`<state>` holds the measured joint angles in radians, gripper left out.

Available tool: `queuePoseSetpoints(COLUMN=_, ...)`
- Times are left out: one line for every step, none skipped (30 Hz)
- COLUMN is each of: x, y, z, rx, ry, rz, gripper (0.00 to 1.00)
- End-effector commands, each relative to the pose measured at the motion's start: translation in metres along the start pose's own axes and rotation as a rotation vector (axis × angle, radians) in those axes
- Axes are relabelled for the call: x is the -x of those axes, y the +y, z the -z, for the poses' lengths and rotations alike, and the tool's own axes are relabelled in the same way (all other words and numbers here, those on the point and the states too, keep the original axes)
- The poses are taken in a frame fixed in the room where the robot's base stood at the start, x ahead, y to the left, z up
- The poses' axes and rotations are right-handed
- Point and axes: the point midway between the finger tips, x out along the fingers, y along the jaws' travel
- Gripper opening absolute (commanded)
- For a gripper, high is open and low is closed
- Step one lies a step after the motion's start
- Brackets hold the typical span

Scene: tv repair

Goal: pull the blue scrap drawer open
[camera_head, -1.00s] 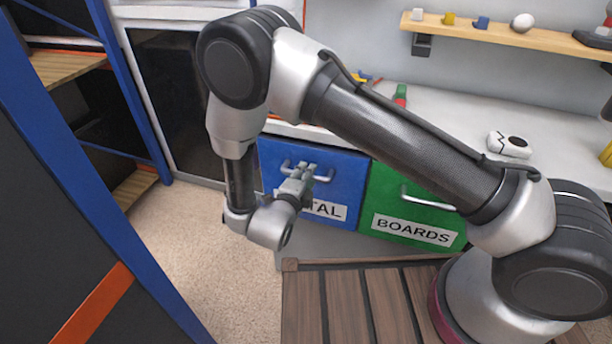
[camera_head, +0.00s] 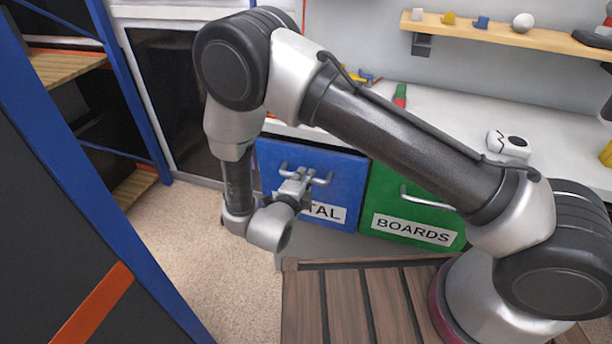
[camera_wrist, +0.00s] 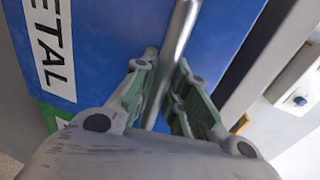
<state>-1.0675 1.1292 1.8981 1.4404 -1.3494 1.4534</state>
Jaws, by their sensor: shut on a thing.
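The blue drawer (camera_head: 347,175) has a white label, partly hidden by my wrist, with "TAL" showing. In the wrist view its blue front (camera_wrist: 110,40) reads "ETAL". Its metal bar handle (camera_head: 322,181) runs across the upper front. My gripper (camera_head: 300,174) is at the middle of this handle. In the wrist view the handle bar (camera_wrist: 180,30) passes between the two fingers (camera_wrist: 167,72), which are shut on it. The drawer front looks nearly in line with its neighbour, standing out a little at most.
A green drawer (camera_head: 385,203) labelled "BOARDS" adjoins on the right. A white worktop (camera_head: 450,120) lies above. A blue-framed rack (camera_head: 70,150) stands close on the left. The floor (camera_head: 190,225) before the blue drawer's left side is clear.

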Motion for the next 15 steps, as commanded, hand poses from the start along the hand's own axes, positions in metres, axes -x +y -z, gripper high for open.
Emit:
queuePoseSetpoints(x=0.007, y=0.002, z=-0.001, rx=0.002, ry=-0.003, rz=-0.001, gripper=0.00)
queuePoseSetpoints(x=0.012, y=0.003, z=0.000, rx=0.002, ry=-0.003, rz=-0.001, gripper=0.00)
queuePoseSetpoints(x=0.019, y=0.004, z=0.000, rx=0.003, ry=-0.003, rz=-0.001, gripper=0.00)
queuePoseSetpoints(x=0.025, y=0.006, z=-0.001, rx=0.003, ry=-0.004, rz=-0.001, gripper=0.00)
queuePoseSetpoints(x=0.031, y=0.007, z=-0.001, rx=0.003, ry=-0.003, rz=-0.001, gripper=0.00)
queuePoseSetpoints(x=0.041, y=0.009, z=-0.001, rx=0.003, ry=-0.005, rz=-0.001, gripper=0.00)
queuePoseSetpoints(x=0.048, y=0.011, z=-0.001, rx=0.003, ry=-0.004, rz=-0.001, gripper=0.00)
queuePoseSetpoints(x=0.056, y=0.012, z=-0.001, rx=0.003, ry=-0.006, rz=-0.001, gripper=0.00)
queuePoseSetpoints(x=0.066, y=0.014, z=-0.001, rx=0.003, ry=-0.005, rz=-0.002, gripper=0.00)
queuePoseSetpoints(x=0.074, y=0.016, z=-0.001, rx=0.003, ry=-0.006, rz=-0.002, gripper=0.00)
queuePoseSetpoints(x=0.082, y=0.018, z=-0.001, rx=0.003, ry=-0.006, rz=-0.002, gripper=0.00)
queuePoseSetpoints(x=0.093, y=0.020, z=-0.001, rx=0.002, ry=-0.005, rz=-0.002, gripper=0.00)
queuePoseSetpoints(x=0.101, y=0.022, z=-0.001, rx=0.003, ry=-0.006, rz=-0.002, gripper=0.00)
queuePoseSetpoints(x=0.109, y=0.024, z=-0.001, rx=0.002, ry=-0.005, rz=-0.002, gripper=0.00)
queuePoseSetpoints(x=0.119, y=0.026, z=-0.001, rx=0.002, ry=-0.005, rz=-0.002, gripper=0.00)
